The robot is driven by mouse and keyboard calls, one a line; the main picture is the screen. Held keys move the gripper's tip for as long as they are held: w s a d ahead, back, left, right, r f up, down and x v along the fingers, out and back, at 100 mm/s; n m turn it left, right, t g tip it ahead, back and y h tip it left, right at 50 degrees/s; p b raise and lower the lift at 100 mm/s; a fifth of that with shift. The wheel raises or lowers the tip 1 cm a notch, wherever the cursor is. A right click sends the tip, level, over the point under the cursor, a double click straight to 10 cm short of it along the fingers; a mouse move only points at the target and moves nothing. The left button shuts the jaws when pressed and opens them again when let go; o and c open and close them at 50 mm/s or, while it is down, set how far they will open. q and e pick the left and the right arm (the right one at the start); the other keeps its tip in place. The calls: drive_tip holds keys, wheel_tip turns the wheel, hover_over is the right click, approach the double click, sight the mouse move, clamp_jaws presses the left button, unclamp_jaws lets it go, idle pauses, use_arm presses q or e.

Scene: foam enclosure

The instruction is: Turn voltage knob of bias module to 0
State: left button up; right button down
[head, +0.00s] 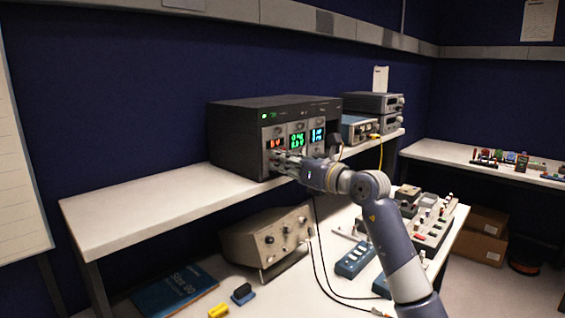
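The black bias module (240,141) stands on the raised shelf, with its front panel facing right. The panel has lit displays: an orange-red one (277,144), a green one (297,139) and a blue one (317,135). Knobs sit below the displays, too small to read. My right gripper (277,160) is at the lower left of the panel, below the orange-red display. Its fingertips are at or very near the panel and cover the knob area there. I cannot tell whether the fingers are closed on a knob. My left gripper is not in view.
Grey instruments (373,103) and a blue box (357,129) stand right of the module. Below the shelf are a tilted beige instrument (268,240), a blue book (174,291), a blue switch box (356,260) and loose cables. The shelf (140,204) left of the module is clear.

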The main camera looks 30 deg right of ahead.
drive_tip(key=shift+f+n+b, duration=0.15)
drive_tip(key=shift+n+b, duration=0.65)
drive_tip(key=shift+n, duration=0.1)
drive_tip(key=n, duration=0.1)
drive_tip(key=n+b, duration=0.1)
drive_tip(key=shift+r+n, duration=0.2)
drive_tip(key=shift+n, duration=0.1)
drive_tip(key=c, duration=1.6)
unclamp_jaws()
